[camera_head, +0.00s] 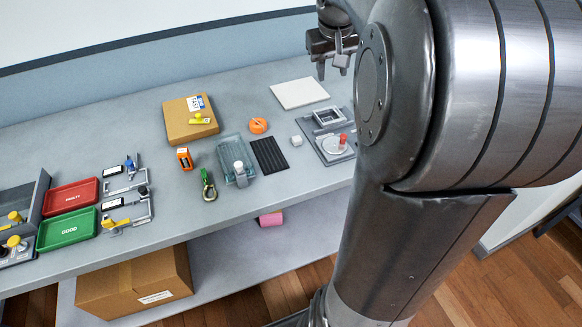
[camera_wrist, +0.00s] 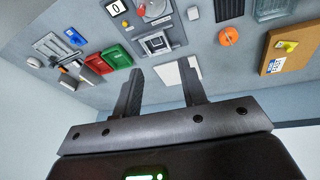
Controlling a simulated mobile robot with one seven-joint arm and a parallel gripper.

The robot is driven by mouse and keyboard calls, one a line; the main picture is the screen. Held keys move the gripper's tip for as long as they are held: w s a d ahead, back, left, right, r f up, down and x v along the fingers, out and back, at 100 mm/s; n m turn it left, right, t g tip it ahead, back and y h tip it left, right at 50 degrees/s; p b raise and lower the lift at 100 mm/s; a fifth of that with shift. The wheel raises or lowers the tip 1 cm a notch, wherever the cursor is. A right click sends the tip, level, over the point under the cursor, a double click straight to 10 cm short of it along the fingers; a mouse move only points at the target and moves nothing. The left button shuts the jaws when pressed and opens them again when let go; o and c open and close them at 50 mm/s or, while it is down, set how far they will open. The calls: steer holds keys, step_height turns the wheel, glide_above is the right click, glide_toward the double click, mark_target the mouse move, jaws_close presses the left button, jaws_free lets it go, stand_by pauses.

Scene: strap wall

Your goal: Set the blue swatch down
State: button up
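I cannot make out a blue swatch for certain in either view. A small blue piece (camera_head: 130,163) stands by the upper metal fixture (camera_head: 122,183) on the bench; a blue piece also shows in the wrist view (camera_wrist: 75,37). My gripper (camera_head: 331,66) is raised above the back of the bench, near the white square pad (camera_head: 300,93). In the wrist view my gripper (camera_wrist: 161,70) has its two fingers wide apart with nothing between them. The white pad (camera_wrist: 174,72) shows beyond the fingers.
On the grey bench (camera_head: 95,125) are a red tray (camera_head: 70,197), a green tray (camera_head: 66,230), a cardboard box (camera_head: 180,128), an orange tape measure (camera_head: 184,158), an orange disc (camera_head: 258,125), a black ribbed mat (camera_head: 269,155) and a grey fixture (camera_head: 332,145). Bare bench lies at the back left.

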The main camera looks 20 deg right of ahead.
steer(key=s+a+f+t+y, duration=0.1)
steer(key=s+a+f, duration=0.1)
steer(key=s+a, duration=0.7)
steer(key=s+a+f+n+t+y, duration=0.1)
steer(key=s+a+f, duration=0.1)
steer(key=s+a, duration=0.7)
steer(key=s, duration=0.2)
steer(key=shift+s+a+f+n+t, duration=0.25)
steer(key=shift+s+f+n+t, duration=0.05)
steer(key=shift+f+t, duration=0.1)
